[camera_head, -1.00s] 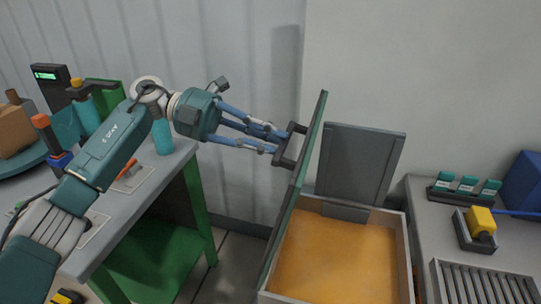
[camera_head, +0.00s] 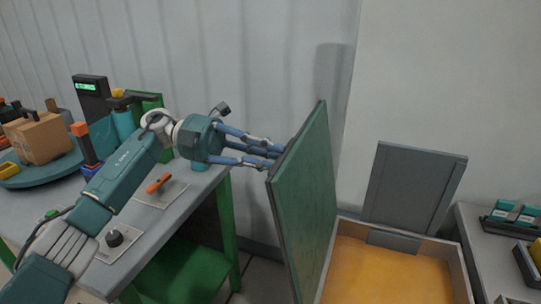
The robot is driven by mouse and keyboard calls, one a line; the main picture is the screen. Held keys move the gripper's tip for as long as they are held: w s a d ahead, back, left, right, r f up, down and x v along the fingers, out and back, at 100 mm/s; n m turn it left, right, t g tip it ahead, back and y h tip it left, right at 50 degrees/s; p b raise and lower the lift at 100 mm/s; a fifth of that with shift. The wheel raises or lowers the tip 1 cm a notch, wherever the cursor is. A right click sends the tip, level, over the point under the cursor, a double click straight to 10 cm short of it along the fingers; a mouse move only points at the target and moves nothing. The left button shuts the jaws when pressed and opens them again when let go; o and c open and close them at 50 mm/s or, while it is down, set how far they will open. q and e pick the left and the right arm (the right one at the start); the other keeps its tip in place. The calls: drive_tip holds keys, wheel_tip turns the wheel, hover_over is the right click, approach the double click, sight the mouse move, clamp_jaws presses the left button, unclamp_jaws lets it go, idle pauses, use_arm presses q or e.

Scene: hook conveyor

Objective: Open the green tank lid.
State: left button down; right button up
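The green tank lid (camera_head: 306,205) stands up at a steep angle along the left side of the tank (camera_head: 461,270), with its inner face toward the tank. The tank is uncovered and shows an orange content (camera_head: 392,272). My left gripper (camera_head: 275,158) is at the upper left edge of the lid, on its outer side. Its fingertips are hidden behind the lid, as is the handle, so I cannot see whether they are closed on it. My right gripper is not in view.
A grey upright panel (camera_head: 413,187) stands behind the tank. Another table (camera_head: 484,250) with small items stands at the right.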

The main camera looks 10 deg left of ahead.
use_arm(q)
drive_tip(key=shift+s+d+f, duration=0.1)
drive_tip(key=shift+s+f, duration=0.05)
drive_tip(key=shift+f, duration=0.55)
drive_tip(key=c, duration=1.6)
unclamp_jaws()
drive_tip(key=shift+d+r, duration=0.1)
drive_tip(key=shift+r, duration=0.15)
drive_tip(key=v, duration=1.2)
